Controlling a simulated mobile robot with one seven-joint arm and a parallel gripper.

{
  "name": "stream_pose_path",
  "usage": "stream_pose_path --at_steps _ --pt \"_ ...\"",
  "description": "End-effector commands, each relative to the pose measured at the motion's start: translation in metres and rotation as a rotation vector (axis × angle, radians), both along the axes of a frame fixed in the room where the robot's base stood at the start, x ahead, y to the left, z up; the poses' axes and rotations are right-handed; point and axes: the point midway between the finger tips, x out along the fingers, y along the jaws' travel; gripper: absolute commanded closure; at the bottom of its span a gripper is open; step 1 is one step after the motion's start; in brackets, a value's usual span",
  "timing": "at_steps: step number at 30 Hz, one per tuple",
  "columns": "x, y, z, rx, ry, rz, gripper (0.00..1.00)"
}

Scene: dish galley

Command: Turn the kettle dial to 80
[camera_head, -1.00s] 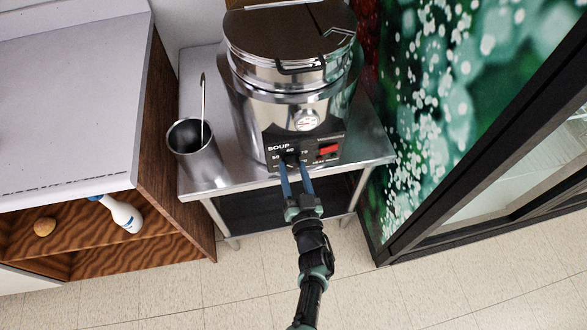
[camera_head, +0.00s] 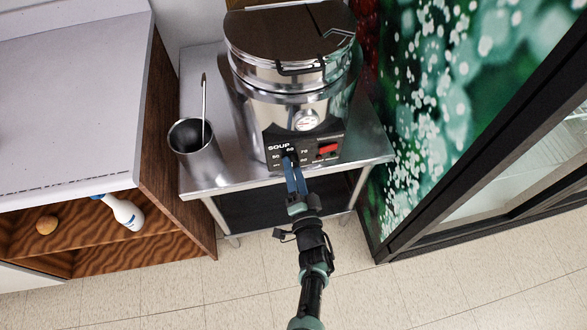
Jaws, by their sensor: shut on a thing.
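The soup kettle (camera_head: 290,108) is a shiny steel pot with a dark lid, standing on a small steel table. Its black front panel (camera_head: 272,155) reads SOUP, with numbers including 50, 60 and 70 around the dial. A red switch (camera_head: 328,149) sits to the right of the dial, and a round gauge (camera_head: 306,121) is above. My gripper (camera_head: 291,161) has its blue fingers at the panel, shut on the dial. The fingers hide most of the dial, and I cannot read its setting.
A steel cylinder (camera_head: 205,170) with a ladle handle (camera_head: 204,100) stands left of the kettle on the steel table (camera_head: 350,161). A wooden cabinet (camera_head: 165,165) with a white bottle (camera_head: 124,212) on its shelf is at left. A green patterned panel (camera_head: 440,110) stands close at right.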

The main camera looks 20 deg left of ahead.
Motion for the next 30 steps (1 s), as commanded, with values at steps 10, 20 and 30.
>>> stream_pose_path --at_steps 10,20,30 --pt "-0.0003 -0.0003 -0.0007 0.028 0.021 -0.001 1.00" --pt "-0.0003 -0.0001 -0.0007 0.027 0.020 -0.001 0.36" --pt "-0.0002 0.0000 -0.0002 0.027 0.019 -0.001 0.20"
